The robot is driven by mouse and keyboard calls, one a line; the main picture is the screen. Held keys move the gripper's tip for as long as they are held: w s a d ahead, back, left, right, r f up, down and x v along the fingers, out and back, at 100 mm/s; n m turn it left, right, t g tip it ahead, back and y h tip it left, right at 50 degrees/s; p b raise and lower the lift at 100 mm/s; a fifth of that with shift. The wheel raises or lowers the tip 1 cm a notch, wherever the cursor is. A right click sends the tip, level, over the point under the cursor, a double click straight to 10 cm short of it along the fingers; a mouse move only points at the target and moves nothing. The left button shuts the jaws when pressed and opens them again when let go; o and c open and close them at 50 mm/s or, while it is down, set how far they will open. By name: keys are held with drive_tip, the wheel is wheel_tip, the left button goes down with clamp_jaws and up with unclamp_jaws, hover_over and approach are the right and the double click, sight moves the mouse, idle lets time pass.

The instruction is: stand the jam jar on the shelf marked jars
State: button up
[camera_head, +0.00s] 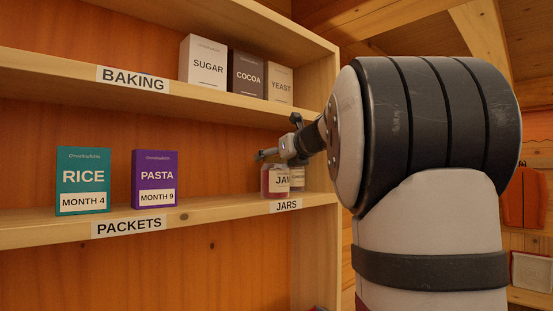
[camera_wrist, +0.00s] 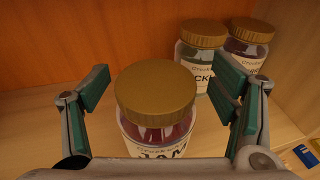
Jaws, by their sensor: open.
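The jam jar (camera_head: 275,183) stands upright on the shelf over the JARS label (camera_head: 286,206). In the wrist view the jam jar (camera_wrist: 157,103) has a gold lid, dark red contents and a label reading JAM, partly cut off below. My gripper (camera_head: 270,154) is at the jar, just above its label in the head view. In the wrist view my gripper (camera_wrist: 160,92) is open, with one green-padded finger on each side of the jar and gaps between pads and lid. The jar's base is hidden in the wrist view.
Two more gold-lidded jars (camera_wrist: 203,52) (camera_wrist: 247,46) stand close behind, near the right finger. Rice (camera_head: 83,181) and pasta (camera_head: 155,179) packets stand to the left over the PACKETS label. The BAKING shelf (camera_head: 150,70) is above, and an upright side panel (camera_head: 318,160) is at right.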

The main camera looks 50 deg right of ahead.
drive_tip(key=v, duration=1.2)
drive_tip(key=a+f+n+g+y, duration=0.2)
drive_tip(key=a+f+n+y, duration=0.1)
drive_tip(key=a+f+n, duration=0.75)
drive_tip(key=a+f+n+g+y, duration=0.25)
drive_tip(key=a+f+n, duration=0.4)
drive_tip(key=a, duration=0.65)
drive_tip(key=s+a+f+n+g, duration=0.2)
drive_tip(key=s+a+f+n, duration=0.3)
drive_tip(key=s+f+n, duration=0.2)
drive_tip(key=s+a+f+n+g+h, duration=0.1)
drive_tip(key=s+a+f+n+g, duration=0.2)
drive_tip(key=s+a+f+n, duration=0.3)
wheel_tip(320, 180, down, 5)
drive_tip(key=s+n, duration=0.2)
drive_tip(key=n, duration=0.7)
drive_tip(key=shift+b, duration=0.4)
